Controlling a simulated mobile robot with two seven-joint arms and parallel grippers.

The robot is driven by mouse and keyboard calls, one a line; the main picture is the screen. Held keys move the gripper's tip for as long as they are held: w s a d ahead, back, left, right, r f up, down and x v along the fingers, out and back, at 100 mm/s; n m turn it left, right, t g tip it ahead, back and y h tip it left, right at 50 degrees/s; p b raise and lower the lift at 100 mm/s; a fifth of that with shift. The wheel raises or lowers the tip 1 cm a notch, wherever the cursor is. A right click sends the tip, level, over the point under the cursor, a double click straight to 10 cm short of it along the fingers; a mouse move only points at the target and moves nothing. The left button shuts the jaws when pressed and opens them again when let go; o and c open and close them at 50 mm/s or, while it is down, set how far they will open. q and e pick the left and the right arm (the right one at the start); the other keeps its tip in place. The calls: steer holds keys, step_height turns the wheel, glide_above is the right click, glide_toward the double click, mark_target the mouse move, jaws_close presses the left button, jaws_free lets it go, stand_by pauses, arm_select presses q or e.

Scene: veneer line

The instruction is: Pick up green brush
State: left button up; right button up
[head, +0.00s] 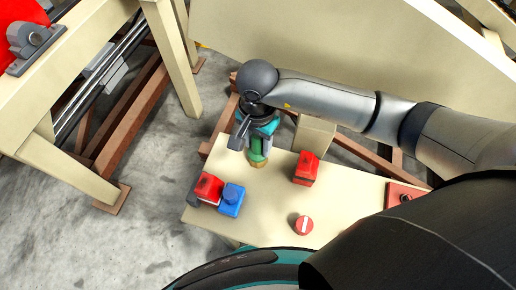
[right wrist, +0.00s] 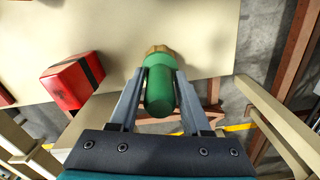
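The green brush (head: 257,152) stands upright near the far edge of the cream table, bristle end down, with its tan bristles at the tabletop. My right gripper (head: 255,143) reaches down over it from above. In the right wrist view the green brush (right wrist: 160,88) lies between the two fingers of my right gripper (right wrist: 161,75). Both fingertips appear to touch its sides, so the gripper looks shut on it. The upper handle is partly hidden by the gripper in the head view. My left gripper is not in view.
On the cream table (head: 260,210) are a red block (head: 306,168), a red item (head: 208,187) beside a blue one (head: 231,199), and a round red piece (head: 303,225). A red-brown plate (head: 405,196) lies at the right. A cream block (head: 314,134) stands behind.

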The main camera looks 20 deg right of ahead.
jaws_close()
stand_by(0.4)
